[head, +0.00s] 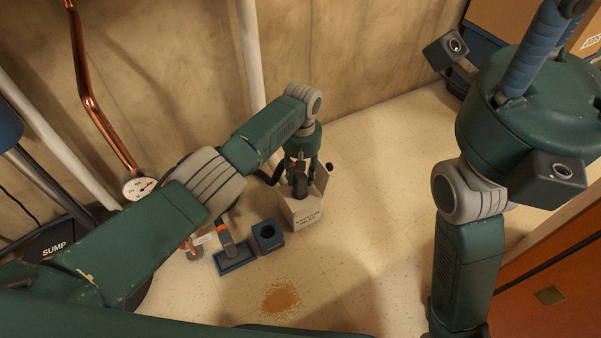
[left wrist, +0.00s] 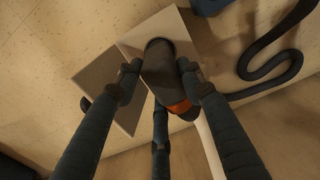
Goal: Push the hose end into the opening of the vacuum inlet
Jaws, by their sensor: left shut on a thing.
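The vacuum inlet (head: 306,216) is a pale, lettered box on the floor, near the wall. In the left wrist view its pale top (left wrist: 140,38) lies just beyond my fingertips. My left gripper (head: 300,178) points down over the box. It is shut on the dark hose end (left wrist: 160,72), which has an orange band; it also shows in the head view (head: 300,187). The hose end's tip meets the box's top in the picture. The opening is hidden, so I cannot tell how deep the tip sits. My right gripper (head: 548,48) is partly cut off at the top right.
A blue block with a round hole (head: 267,236) and a blue tray-like piece (head: 236,259) stand left of the inlet. Brown debris (head: 282,299) lies in front. The dark hose (left wrist: 268,52) curls beside the box. A white pipe (head: 249,50) runs down the wall.

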